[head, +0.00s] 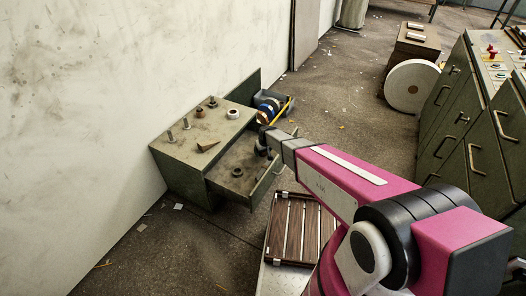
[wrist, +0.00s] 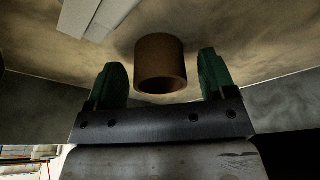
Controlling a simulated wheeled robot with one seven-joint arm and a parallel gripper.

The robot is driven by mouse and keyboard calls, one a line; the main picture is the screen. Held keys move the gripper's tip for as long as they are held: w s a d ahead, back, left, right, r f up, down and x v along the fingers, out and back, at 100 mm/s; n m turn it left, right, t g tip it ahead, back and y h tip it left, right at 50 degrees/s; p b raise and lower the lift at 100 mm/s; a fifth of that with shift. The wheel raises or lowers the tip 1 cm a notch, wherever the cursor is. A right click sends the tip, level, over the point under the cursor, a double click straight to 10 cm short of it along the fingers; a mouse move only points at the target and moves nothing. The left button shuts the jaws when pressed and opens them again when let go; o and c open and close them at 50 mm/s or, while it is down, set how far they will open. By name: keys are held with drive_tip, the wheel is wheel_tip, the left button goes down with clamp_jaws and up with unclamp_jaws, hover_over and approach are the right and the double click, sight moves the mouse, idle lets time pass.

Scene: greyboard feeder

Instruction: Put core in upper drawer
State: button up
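A brown hollow core (wrist: 160,65) stands between the two green fingertips of my gripper (wrist: 161,78) in the wrist view. A narrow gap shows on each side of it, so my gripper is open around it and not closed on it. The core is over or on a tan, stained surface with dark walls at both sides. In the head view my gripper (head: 264,146) is at the open drawer (head: 226,181) of a green cabinet, partly hidden by my arm. A small dark ring (head: 237,172) lies in that drawer.
The cabinet top (head: 190,137) holds pegs, a white roll (head: 233,114) and a wooden wedge (head: 208,146). Blue rolls (head: 268,108) sit behind my gripper. A pale flat piece (wrist: 95,16) lies beyond the core.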

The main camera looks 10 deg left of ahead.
drive_tip(key=shift+r, duration=0.1)
drive_tip(key=v, duration=1.2)
drive_tip(key=s+d+r+m+g, duration=0.1)
drive_tip(key=s+d+r+m, duration=0.1)
drive_tip(key=s+d+r, duration=0.4)
drive_tip(key=s+d+r+m+h, duration=0.1)
drive_tip(key=s+d+r+m, duration=0.2)
drive_tip(key=d, duration=1.3)
drive_tip(key=s+d+r+m+g+h, duration=0.1)
drive_tip(key=s+d+r+m, duration=0.1)
drive_tip(key=s+d+r, duration=0.7)
drive_tip(key=s+d, duration=0.3)
drive_tip(key=shift+r+g, duration=0.3)
drive_tip(key=shift+r, duration=0.1)
